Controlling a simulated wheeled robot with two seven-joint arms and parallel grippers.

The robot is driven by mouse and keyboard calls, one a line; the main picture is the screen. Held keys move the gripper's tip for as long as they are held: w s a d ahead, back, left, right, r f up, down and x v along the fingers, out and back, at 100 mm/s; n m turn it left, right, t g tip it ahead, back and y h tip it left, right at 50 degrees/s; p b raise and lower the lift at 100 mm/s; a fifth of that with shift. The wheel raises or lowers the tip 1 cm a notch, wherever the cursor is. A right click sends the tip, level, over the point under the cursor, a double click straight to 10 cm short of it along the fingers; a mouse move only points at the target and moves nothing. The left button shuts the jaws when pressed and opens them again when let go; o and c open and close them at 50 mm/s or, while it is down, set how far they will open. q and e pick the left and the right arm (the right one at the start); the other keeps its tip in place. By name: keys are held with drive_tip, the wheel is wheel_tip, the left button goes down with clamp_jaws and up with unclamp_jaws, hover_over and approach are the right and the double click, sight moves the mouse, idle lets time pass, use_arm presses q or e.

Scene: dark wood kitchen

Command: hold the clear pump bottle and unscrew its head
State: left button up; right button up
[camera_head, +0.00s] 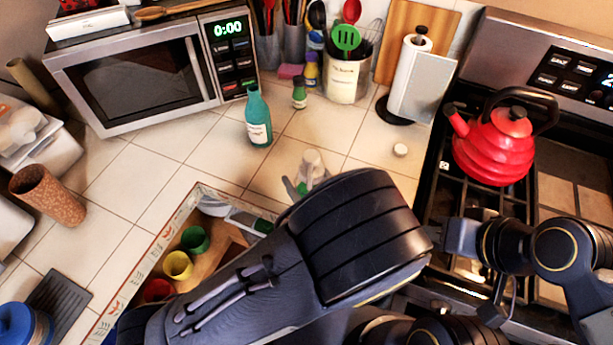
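My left gripper is hidden.
A teal bottle (258,118) and a small green bottle (299,93) stand behind. A white round piece (400,150) lies near the paper towel holder (421,85). A red kettle (494,148) is on the stove. A microwave (140,75) is back left.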

use_arm(q)
drive_tip(key=shift+f+b, duration=1.95)
drive_tip(key=shift+f, duration=0.5)
